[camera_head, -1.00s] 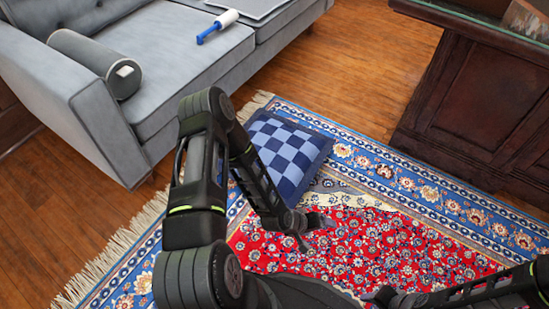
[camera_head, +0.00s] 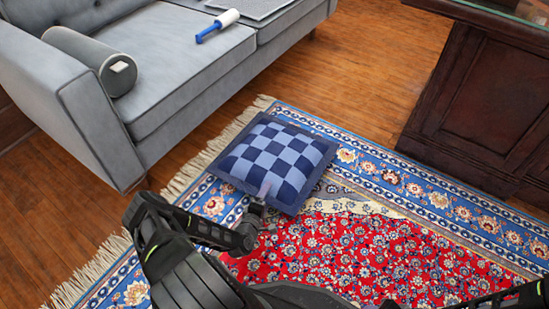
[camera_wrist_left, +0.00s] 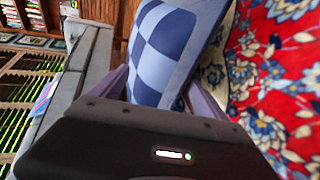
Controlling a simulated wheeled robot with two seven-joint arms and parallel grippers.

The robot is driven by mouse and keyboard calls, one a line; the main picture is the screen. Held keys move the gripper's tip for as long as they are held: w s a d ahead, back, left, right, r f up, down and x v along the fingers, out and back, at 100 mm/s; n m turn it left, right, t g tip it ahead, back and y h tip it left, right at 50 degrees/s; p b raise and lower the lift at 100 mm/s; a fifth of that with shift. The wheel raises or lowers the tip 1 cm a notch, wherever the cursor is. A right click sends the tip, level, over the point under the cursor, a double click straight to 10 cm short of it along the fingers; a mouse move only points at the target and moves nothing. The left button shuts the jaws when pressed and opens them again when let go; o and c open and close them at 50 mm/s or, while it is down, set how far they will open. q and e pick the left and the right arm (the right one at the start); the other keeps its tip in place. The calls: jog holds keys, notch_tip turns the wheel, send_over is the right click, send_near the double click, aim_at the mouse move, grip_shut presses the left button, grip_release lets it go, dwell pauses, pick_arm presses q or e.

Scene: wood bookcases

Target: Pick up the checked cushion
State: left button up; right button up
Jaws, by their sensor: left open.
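The checked cushion (camera_head: 278,155), in light and dark blue squares with a dark blue border, lies on the patterned rug by the sofa. My left gripper (camera_head: 264,190) is open at the cushion's near edge in the head view. In the left wrist view the checked cushion (camera_wrist_left: 165,45) shows between the two spread fingers of my left gripper (camera_wrist_left: 160,88). I cannot tell whether the fingers touch it. My right arm shows only at the bottom right of the head view, and its fingers cannot be made out.
A grey sofa (camera_head: 165,55) with a bolster (camera_head: 88,60) and a blue-and-white roller (camera_head: 217,26) stands at the upper left. A dark wood desk (camera_head: 490,100) stands at the right. The red and blue rug (camera_head: 350,250) is otherwise clear around the cushion.

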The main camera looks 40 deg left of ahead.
aim_at(273, 186)
pick_arm(q)
jog(key=shift+b+x, duration=0.45)
jog(key=shift+x, duration=0.45)
jog(key=shift+w+f, duration=0.1)
jog(key=shift+w, duration=0.2)
jog(key=shift+w+a+f+b, duration=0.15)
jog(key=shift+w+f+b, duration=0.15)
jog(key=shift+w+b, duration=0.15)
jog(key=b+x, duration=0.2)
jog(key=x, duration=0.1)
jog(key=shift+w+f, duration=0.15)
jog(key=shift+w, duration=0.05)
jog(key=shift+w+a, duration=0.15)
jog(key=shift+w, duration=0.2)
jog(key=shift+c, duration=0.5)
